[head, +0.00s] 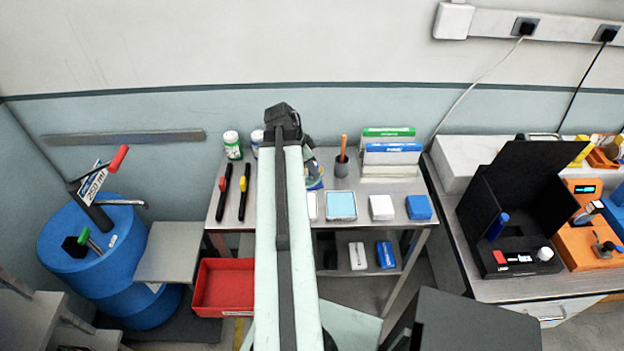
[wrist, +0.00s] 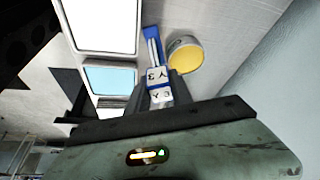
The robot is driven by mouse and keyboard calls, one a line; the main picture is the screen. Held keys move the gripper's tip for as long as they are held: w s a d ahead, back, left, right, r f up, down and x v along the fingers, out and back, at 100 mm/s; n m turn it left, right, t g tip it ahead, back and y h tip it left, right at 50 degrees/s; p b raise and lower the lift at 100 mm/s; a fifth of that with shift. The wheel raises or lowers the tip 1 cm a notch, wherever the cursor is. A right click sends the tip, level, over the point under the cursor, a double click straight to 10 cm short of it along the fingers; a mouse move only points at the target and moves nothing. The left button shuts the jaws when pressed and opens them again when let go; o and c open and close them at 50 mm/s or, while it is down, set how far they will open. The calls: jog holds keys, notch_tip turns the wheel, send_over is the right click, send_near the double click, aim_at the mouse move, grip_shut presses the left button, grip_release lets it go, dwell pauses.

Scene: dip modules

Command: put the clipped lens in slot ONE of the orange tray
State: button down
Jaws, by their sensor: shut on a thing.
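My gripper (wrist: 157,78) is in the wrist view, its dark jaws shut around a small blue and white piece (wrist: 152,45) with printed labels. I cannot tell whether this piece is the clipped lens; the jaws hide part of it. In the head view my pale arm reaches over the metal table, and its dark end hides the jaws. I cannot make out the orange tray or its slot ONE for sure. Orange equipment (head: 590,240) stands at the right edge of the head view, partly cut off.
A red bin (head: 223,287) is below left. An open black case (head: 515,205) stands on the right bench. A blue drum (head: 95,250) stands left.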

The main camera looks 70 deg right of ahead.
jog(key=shift+r, duration=0.1)
notch_tip(320, 180, up, 18)
jog(key=p, duration=1.8)
